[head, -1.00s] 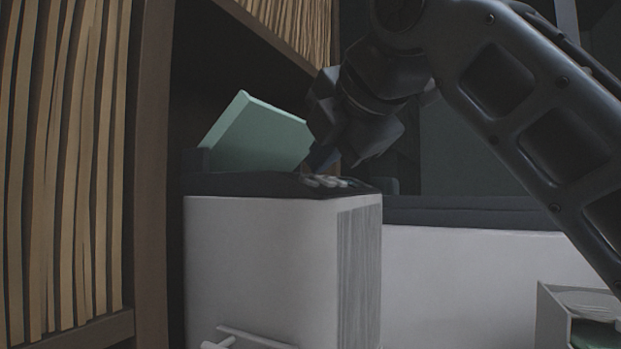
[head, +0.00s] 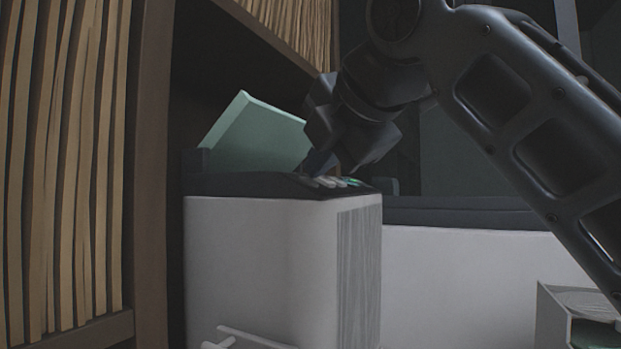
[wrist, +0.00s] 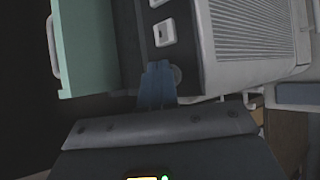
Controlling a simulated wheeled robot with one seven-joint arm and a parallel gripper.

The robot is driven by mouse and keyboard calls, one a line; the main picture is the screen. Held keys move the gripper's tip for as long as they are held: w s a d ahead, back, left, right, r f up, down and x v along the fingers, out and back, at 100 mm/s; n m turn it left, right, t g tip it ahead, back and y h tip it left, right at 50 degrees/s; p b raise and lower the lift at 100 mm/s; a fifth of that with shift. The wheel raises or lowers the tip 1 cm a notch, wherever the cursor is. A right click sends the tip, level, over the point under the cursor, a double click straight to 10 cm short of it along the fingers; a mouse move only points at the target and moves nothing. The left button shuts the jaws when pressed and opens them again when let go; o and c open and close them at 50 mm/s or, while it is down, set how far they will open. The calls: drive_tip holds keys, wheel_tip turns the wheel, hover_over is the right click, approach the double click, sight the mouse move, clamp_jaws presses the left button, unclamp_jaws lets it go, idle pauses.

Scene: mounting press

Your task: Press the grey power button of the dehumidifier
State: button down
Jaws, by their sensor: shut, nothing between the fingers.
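The dehumidifier (head: 260,255) is a white box with a dark top panel (head: 235,184) and a raised green flap. My gripper (head: 308,170) points down at the right part of that panel, its fingers shut and empty. In the wrist view the blue fingertips (wrist: 157,68) lie beside a round grey button (wrist: 176,73) and partly cover it. I cannot tell whether they touch it or the panel. A pale rectangular switch (wrist: 164,32) sits farther along the same panel, with part of another at the picture's top edge. Small pale controls (head: 327,182) show right of my gripper in the head view.
The green flap (head: 258,135) stands tilted up left of my gripper. A slatted wooden cabinet (head: 70,170) is close on the left, with a shelf overhead. A pale open box (head: 580,310) is at the lower right.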

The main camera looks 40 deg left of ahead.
drive_tip(key=shift+d+r+p, duration=0.3)
drive_tip(key=shift+r+p, duration=0.3)
drive_tip(key=shift+r, duration=0.1)
drive_tip(key=r+p, duration=0.1)
drive_tip(key=d+r+p, duration=0.1)
drive_tip(key=r, duration=0.1)
drive_tip(key=d+r+p, duration=0.1)
drive_tip(key=shift+w+r+p, duration=0.25)
drive_tip(key=shift+w+p, duration=0.05)
drive_tip(key=shift+p, duration=0.05)
idle(0.8)
